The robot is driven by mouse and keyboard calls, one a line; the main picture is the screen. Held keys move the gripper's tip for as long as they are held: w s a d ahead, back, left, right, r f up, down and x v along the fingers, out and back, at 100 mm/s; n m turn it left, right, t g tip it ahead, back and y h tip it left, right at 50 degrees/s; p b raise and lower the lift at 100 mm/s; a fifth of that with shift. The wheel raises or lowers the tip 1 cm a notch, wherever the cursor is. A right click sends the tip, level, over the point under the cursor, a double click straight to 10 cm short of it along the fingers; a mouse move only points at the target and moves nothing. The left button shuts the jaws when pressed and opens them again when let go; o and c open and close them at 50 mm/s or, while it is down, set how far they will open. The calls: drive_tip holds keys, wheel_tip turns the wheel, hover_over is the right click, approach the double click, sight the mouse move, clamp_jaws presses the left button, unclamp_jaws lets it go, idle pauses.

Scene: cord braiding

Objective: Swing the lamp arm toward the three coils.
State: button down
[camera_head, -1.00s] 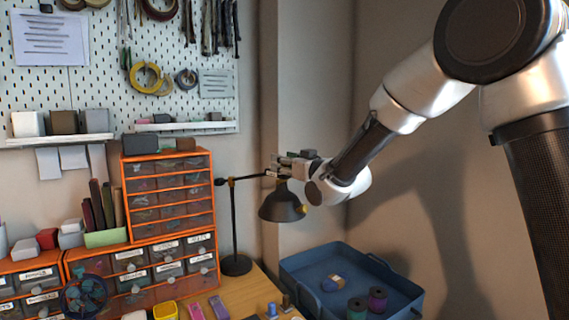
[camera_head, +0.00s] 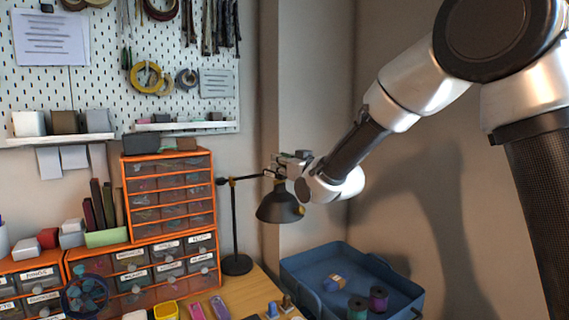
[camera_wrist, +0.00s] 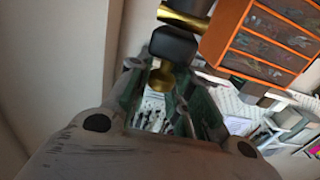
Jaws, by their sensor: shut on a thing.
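The black desk lamp stands on a round base (camera_head: 236,265) at the table's back right. Its lamp arm (camera_head: 246,177) runs right from the post to a dark shade (camera_head: 279,208). My gripper (camera_head: 277,169) is at the outer end of that arm, above the shade. In the wrist view my gripper (camera_wrist: 160,95) is shut on a brass knob (camera_wrist: 160,80) below a black joint of the lamp.
The blue tray (camera_head: 300,288) stands right of the wooden table (camera_head: 252,288), near the wall. Orange drawer cabinets (camera_head: 170,200) stand left of the lamp. A pegboard (camera_head: 100,90) with tools is behind. The air above the tray looks clear.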

drive_tip(key=s+a+m+t+h, duration=0.1)
drive_tip(key=s+a+m+h, duration=0.1)
drive_tip(key=s+a+h, duration=0.1)
drive_tip(key=s+a+m+t+h, duration=0.2)
drive_tip(key=s+a+m+h, duration=0.1)
drive_tip(key=a, duration=0.5)
drive_tip(key=shift+s+h, duration=0.5)
drive_tip(key=shift+h, duration=0.4)
drive_tip(key=shift+r+m, duration=0.1)
drive_tip(key=shift+m, duration=0.2)
drive_tip(key=c, duration=1.3)
unclamp_jaws()
drive_tip(key=shift+s, duration=0.1)
drive_tip(key=s+d, duration=0.1)
drive_tip(key=s, duration=1)
drive_tip(key=shift+s+d, duration=0.35)
drive_tip(key=shift+d, duration=0.05)
